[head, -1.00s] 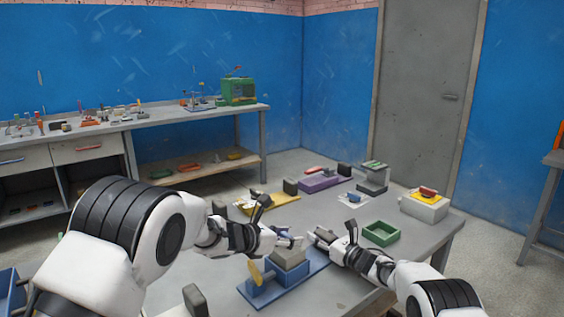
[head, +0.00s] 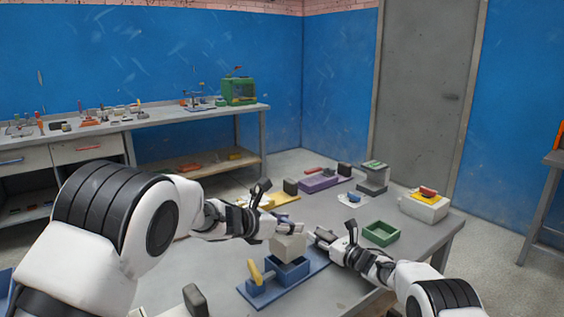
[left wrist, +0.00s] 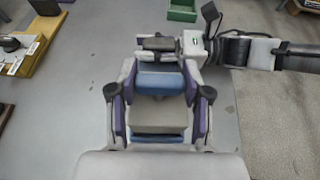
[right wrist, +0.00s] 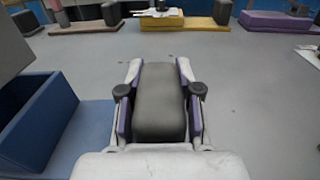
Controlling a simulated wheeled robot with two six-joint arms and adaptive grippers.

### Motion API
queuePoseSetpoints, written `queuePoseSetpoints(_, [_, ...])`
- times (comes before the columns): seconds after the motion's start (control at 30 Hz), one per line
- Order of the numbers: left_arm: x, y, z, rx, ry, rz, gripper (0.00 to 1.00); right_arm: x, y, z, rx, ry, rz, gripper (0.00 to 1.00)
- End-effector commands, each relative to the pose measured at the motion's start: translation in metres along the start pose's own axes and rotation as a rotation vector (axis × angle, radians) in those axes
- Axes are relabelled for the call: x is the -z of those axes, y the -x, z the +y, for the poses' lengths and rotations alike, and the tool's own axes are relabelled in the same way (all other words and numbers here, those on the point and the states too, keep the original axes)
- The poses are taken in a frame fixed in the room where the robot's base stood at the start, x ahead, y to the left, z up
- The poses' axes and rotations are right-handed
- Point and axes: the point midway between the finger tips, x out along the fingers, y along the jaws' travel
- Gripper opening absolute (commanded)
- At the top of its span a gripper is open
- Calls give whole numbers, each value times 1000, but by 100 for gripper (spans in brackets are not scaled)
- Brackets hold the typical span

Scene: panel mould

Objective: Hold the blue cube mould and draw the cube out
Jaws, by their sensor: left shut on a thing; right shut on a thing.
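The blue cube mould (head: 292,277) stands on a blue base plate (head: 311,272) at the table's front, with a yellow lever (head: 255,271) at its left. The pale grey cube (head: 289,247) is raised above the mould's open top. My left gripper (left wrist: 157,108) is shut on the cube, which hides part of the mould in the left wrist view. My right gripper (right wrist: 159,98) is shut on a dark grey block (right wrist: 160,105) at the right of the mould. The mould (right wrist: 42,120) and part of the cube (right wrist: 10,50) show at the left of the right wrist view.
A green open tray (head: 381,233) lies right of my right gripper. A white box (head: 424,206) with red and yellow parts stands behind it. Yellow (head: 278,199) and purple (head: 318,184) moulds lie at the back. A dark block (head: 195,300) stands at front left.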

Motion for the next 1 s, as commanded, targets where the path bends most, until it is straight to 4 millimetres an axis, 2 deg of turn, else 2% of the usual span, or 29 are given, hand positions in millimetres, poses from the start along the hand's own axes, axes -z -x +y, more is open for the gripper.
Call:
queuePoseSetpoints(0.37, [-4, 2, 0, 0, -2, -2, 0, 0, 0, 0, 0, 0, 0, 0])
queuePoseSetpoints(0.7, [-29, 12, 0, -1, -2, -2, 0, 0, 0, 0, 0, 0, 0, 0])
queuePoseSetpoints(0.93, [-30, 12, 0, 0, -1, -1, 0, 0, 0, 0, 0, 0, 0, 0])
queuePoseSetpoints(0.97, [-30, 12, 0, 0, -1, -1, 0, 0, 0, 0, 0, 0, 0, 44])
queuePoseSetpoints(1.0, [-30, 12, 0, 0, -1, -1, 0, 0, 0, 0, 0, 0, 0, 58])
